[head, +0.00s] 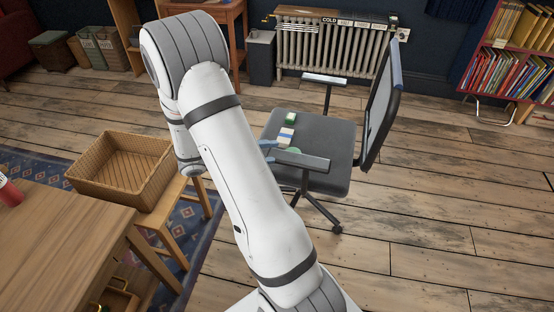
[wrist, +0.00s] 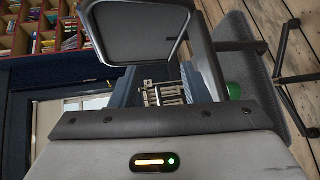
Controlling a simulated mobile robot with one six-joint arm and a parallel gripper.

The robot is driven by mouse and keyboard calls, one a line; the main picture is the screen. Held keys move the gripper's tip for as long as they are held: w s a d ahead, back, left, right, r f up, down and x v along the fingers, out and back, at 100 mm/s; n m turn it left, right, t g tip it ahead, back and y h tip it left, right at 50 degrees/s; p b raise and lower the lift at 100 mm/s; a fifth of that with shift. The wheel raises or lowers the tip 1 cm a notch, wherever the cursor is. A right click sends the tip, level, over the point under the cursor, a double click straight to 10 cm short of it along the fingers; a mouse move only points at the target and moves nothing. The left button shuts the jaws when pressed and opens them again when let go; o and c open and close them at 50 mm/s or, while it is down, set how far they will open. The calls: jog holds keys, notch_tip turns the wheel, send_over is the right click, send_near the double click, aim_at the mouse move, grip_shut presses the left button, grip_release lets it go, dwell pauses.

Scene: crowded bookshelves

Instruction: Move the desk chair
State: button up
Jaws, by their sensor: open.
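The desk chair (head: 322,132) stands right of centre in the head view, with a grey seat, two armrests and an upright framed backrest (head: 382,100) on its right side. Its near armrest (head: 303,160) is close to my gripper (head: 267,151). Only bluish fingertips show past my white arm, at the left end of that armrest. The chair's backrest (wrist: 138,36) fills the top there, with the seat to the right. I cannot tell whether the fingers touch the armrest.
A green box (head: 291,118), a white-and-blue box (head: 286,135) and a green round item lie on the seat. A wicker basket (head: 122,165) sits on a wooden stool at left, beside a wooden table (head: 60,245). A radiator (head: 325,50) lines the back wall. Floor at right is clear.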

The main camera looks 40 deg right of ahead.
aim_at(286, 151)
jog(key=w+d+f+n+t+h+b, duration=0.1)
jog(key=w+f+t+h+b, duration=0.15)
jog(key=f, duration=0.45)
jog(key=w+d+f+n+t+h+b, duration=0.1)
jog(key=w+f+t, duration=0.25)
jog(key=f, duration=0.25)
jog(key=shift+g, duration=0.4)
jog(key=d, duration=0.5)
jog(key=w+d, duration=0.1)
jog(key=d, duration=0.1)
jog(key=shift+d+f, duration=0.15)
jog(key=shift+d, duration=0.1)
jog(key=shift+c, duration=0.3)
grip_shut()
